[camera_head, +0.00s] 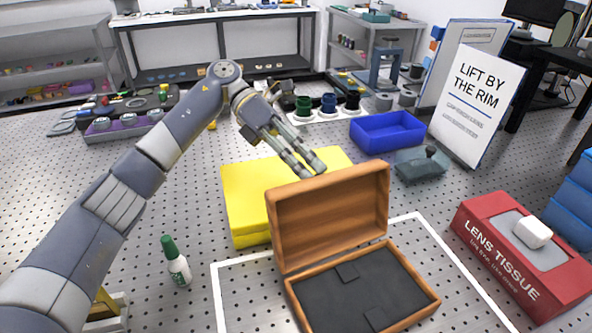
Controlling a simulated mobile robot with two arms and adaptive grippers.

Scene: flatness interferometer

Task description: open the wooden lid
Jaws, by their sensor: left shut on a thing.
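The wooden lid (330,215) stands raised, roughly upright, at the back edge of the wooden box (416,309). The box is open towards me and shows a dark lining (355,295) with small dark tabs. My left gripper (313,170) reaches in from the upper left, its fingers at the lid's top rim. It is shut on the lid there; the exact contact is partly hidden behind the rim. My right gripper is not in view.
A yellow block (243,205) stands close behind the lid. A blue tray (387,130) and a sign (477,105) stand behind. White lines frame the box on the perforated table.

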